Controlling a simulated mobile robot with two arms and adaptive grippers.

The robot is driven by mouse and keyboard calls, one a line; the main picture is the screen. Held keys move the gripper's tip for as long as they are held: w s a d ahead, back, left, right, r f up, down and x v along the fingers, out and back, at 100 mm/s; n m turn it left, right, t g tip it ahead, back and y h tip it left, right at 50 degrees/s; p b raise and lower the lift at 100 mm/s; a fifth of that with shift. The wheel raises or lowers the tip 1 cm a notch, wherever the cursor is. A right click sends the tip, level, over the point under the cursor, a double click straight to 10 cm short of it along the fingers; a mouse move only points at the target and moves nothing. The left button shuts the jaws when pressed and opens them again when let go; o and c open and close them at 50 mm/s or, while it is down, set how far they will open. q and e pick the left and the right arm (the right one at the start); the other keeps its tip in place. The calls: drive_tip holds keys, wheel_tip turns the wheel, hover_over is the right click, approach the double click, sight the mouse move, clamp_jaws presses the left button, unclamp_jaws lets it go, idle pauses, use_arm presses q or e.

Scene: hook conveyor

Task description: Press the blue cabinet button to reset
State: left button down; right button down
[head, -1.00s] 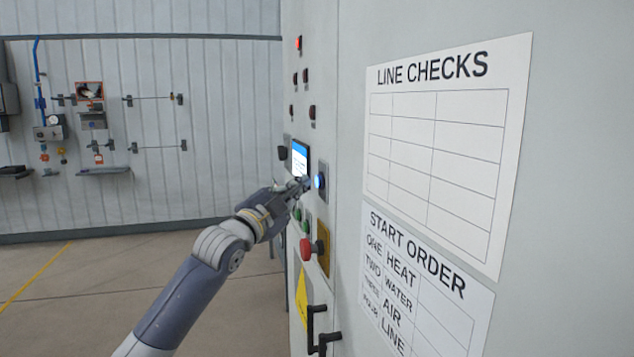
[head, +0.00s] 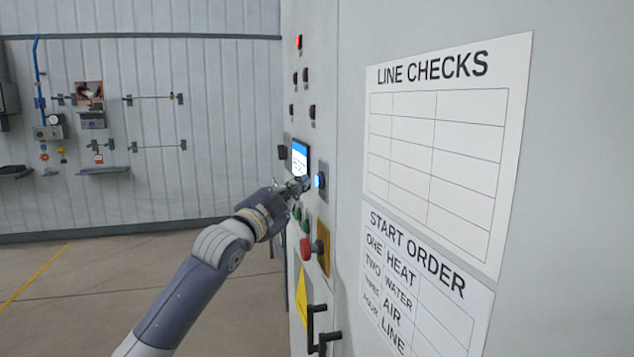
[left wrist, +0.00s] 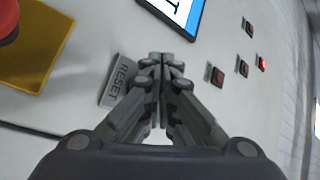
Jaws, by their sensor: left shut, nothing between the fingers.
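In the left wrist view the shut fingers (left wrist: 162,62) point at the panel and hide the button. A plate marked RESET (left wrist: 120,82) shows beside them. My right gripper is not in view.
A red knob (head: 306,249) on a yellow plate and green buttons (head: 304,222) sit below. Black handles (head: 318,330) stick out lower down. Indicator lamps (head: 298,43) are above. Paper charts (head: 445,150) hang to the right. Open floor lies left.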

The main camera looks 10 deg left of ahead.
use_arm(q)
drive_tip(key=shift+w+d, duration=0.2)
drive_tip(key=shift+d, duration=0.2)
drive_tip(key=shift+w+d+p, duration=0.1)
drive_tip(key=shift+d+p, duration=0.25)
drive_tip(key=shift+d, duration=0.05)
idle(0.9)
drive_tip(key=shift+a, duration=0.1)
drive_tip(key=shift+s+a, duration=0.3)
drive_tip(key=shift+a, duration=0.35)
drive_tip(key=a, duration=0.1)
drive_tip(key=s+a, duration=0.1)
drive_tip(key=a, duration=0.1)
drive_tip(key=s+a+p, duration=0.1)
drive_tip(key=shift+a, duration=0.3)
